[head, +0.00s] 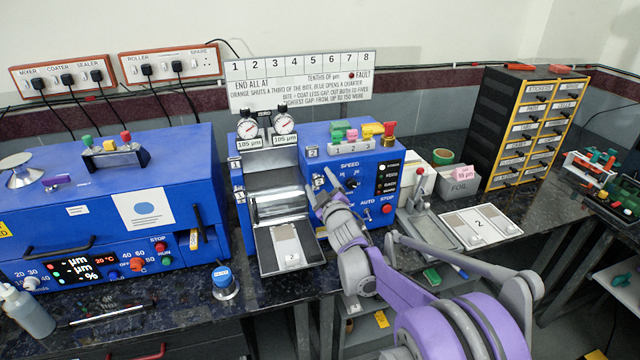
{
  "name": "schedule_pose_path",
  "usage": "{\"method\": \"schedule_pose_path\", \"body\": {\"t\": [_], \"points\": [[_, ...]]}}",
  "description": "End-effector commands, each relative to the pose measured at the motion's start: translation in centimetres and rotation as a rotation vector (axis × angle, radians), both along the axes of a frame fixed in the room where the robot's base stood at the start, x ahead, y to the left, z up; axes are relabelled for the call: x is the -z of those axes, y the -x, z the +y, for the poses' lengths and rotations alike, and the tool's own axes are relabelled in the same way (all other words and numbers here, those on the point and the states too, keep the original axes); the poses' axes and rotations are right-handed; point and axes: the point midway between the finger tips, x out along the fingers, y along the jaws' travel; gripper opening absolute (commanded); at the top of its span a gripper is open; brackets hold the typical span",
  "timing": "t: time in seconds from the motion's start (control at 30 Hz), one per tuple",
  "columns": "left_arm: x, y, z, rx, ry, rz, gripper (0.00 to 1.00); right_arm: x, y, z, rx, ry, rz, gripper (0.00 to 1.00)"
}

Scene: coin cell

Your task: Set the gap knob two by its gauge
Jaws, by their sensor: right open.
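The blue roller machine (367,165) stands at the middle of the bench. Two round dial gauges sit on top of it: the left gauge (247,128) and the right gauge (284,124). Each has a plate below reading 105 µm; the needles are too small to read surely. A label "2" (312,153) is on the machine's front, right of the rollers, and a small knob (318,181) shows below it. My right gripper (328,185) is open, close beside this knob and partly over the panel; I cannot tell whether it touches. My left gripper is out of view.
A sign (300,82) with numbered boxes and writing stands behind the gauges. A tray (290,247) extends from the rollers. A blue coater (110,200) stands left, a blue-capped jar (224,282) in front.

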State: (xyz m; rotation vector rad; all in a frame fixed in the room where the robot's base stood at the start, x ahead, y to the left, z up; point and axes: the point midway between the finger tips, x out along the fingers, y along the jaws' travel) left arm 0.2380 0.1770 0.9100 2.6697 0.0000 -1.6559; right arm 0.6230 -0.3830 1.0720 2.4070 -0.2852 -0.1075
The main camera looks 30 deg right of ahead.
Motion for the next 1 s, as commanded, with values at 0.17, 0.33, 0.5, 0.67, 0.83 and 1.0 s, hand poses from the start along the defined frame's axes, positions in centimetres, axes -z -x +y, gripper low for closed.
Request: {"method": "schedule_pose_path", "body": {"t": [0.17, 0.33, 0.5, 0.67, 0.83, 1.0], "points": [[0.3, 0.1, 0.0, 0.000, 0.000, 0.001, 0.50, 0.0, 1.2, 0.3, 0.000, -0.001, 0.000, 0.77], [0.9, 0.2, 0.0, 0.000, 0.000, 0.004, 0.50, 0.1, 4.4, 1.0, 0.001, 0.001, 0.001, 0.77], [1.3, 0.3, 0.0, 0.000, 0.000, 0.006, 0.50, 0.1, 7.6, 1.8, 0.001, 0.001, 0.001, 0.77], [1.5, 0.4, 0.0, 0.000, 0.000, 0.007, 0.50, 0.0, 9.7, 2.3, 0.000, 0.001, 0.000, 0.77], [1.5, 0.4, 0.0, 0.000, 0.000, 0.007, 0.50, 0.0, 10.5, 2.5, 0.000, 0.000, 0.000, 0.77], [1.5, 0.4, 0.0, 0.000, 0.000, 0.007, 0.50, 0.0, 10.5, 2.5, 0.000, 0.000, 0.000, 0.77]]}}
